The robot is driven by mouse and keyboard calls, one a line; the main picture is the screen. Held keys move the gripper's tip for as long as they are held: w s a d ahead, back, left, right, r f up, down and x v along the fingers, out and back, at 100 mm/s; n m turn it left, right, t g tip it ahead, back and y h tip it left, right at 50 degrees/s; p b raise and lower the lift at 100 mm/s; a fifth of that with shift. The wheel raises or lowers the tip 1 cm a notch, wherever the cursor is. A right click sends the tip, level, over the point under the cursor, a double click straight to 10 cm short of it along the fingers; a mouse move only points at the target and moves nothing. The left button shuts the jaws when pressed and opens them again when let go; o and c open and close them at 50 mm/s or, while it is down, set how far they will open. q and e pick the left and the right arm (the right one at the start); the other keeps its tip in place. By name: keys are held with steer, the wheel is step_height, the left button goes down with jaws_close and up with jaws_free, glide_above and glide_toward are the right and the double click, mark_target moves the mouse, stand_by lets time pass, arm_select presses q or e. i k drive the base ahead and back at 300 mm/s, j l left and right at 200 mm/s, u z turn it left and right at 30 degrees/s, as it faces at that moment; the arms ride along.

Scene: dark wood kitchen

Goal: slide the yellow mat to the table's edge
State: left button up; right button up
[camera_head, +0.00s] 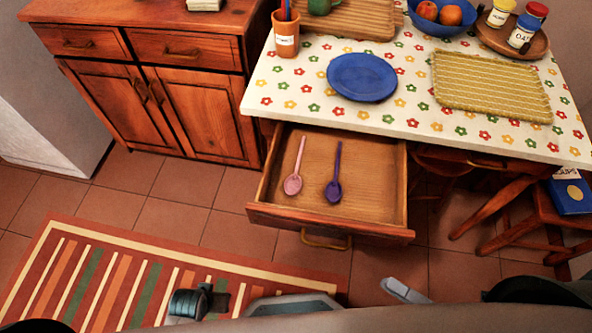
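The yellow woven mat (490,86) lies flat on the right part of the table (395,127), over a white cloth with small flowers. Its near edge is a short way in from the table's front edge. My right gripper (405,290) shows only as a grey finger-like tip at the bottom of the view, low in front of the table and well away from the mat. The rest of it is hidden, so its opening does not show. I cannot make out my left gripper.
A blue plate (362,77) lies left of the mat. A blue fruit bowl (440,24) and a round tray (497,40) with jars stand behind it. An open drawer (375,190) with a pink spoon (293,184) and a purple spoon (334,190) juts out. A chair (545,215) stands at right.

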mark_target(482, 85)
steer(key=z, duration=1.4)
